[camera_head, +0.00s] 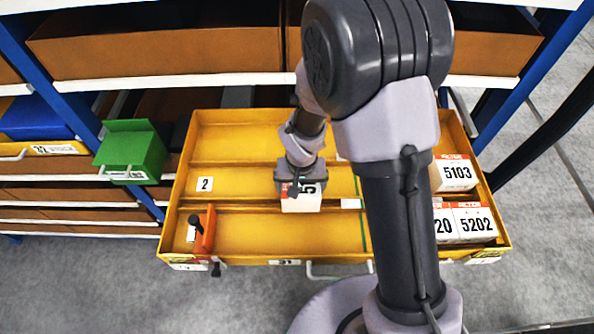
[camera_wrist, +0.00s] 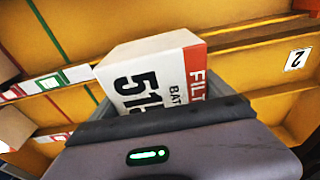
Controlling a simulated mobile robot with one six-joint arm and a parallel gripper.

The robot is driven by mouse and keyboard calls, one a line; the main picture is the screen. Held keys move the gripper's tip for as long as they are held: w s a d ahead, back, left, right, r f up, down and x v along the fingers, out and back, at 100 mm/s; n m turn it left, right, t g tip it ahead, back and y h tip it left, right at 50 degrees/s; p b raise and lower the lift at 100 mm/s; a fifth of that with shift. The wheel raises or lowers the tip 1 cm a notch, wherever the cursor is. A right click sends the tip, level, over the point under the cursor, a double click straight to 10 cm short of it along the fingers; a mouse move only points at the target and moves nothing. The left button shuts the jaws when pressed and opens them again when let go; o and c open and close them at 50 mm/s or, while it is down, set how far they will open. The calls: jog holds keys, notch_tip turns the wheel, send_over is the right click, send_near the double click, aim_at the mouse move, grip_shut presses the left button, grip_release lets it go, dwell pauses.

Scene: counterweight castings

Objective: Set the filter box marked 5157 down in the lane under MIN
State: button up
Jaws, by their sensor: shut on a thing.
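My gripper (camera_head: 301,180) is shut on a white filter box (camera_head: 301,203) with a red-orange edge, over the middle of the open yellow drawer (camera_head: 240,243). In the wrist view the held box (camera_wrist: 150,72) shows large digits starting "51"; the rest is hidden by my gripper. In the head view the box overlaps the divider between the middle and front lanes; I cannot tell its height above the floor. A small white card (camera_head: 350,203) sits on that divider, right of the box. Cards outlined green (camera_wrist: 48,82) and red (camera_wrist: 28,87) show in the wrist view. No MIN lettering is readable.
Filter boxes 5103 (camera_head: 455,173) and 5202 (camera_head: 473,222) stand at the drawer's right end, with one ending in 20 (camera_head: 445,222). An orange bracket with a black knob (camera_head: 203,229) stands in the front lane's left. A green bin (camera_head: 132,152) is left of the drawer.

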jog(key=w+a, duration=0.1)
jog(key=w, duration=0.1)
jog(key=w+a, duration=0.1)
jog(key=w, duration=0.1)
jog(key=w+a, duration=0.1)
jog(key=w, duration=0.1)
jog(key=shift+w+f+p, duration=0.1)
jog(key=shift+f+p, duration=0.2)
jog(key=shift+f, duration=0.05)
notch_tip(320, 180, down, 4)
jog(key=shift+r, duration=0.25)
jog(key=shift+w, duration=0.15)
jog(key=shift+f+b, duration=0.2)
jog(key=shift+b, duration=0.1)
jog(key=o, duration=1.4)
jog(key=shift+c, duration=0.2)
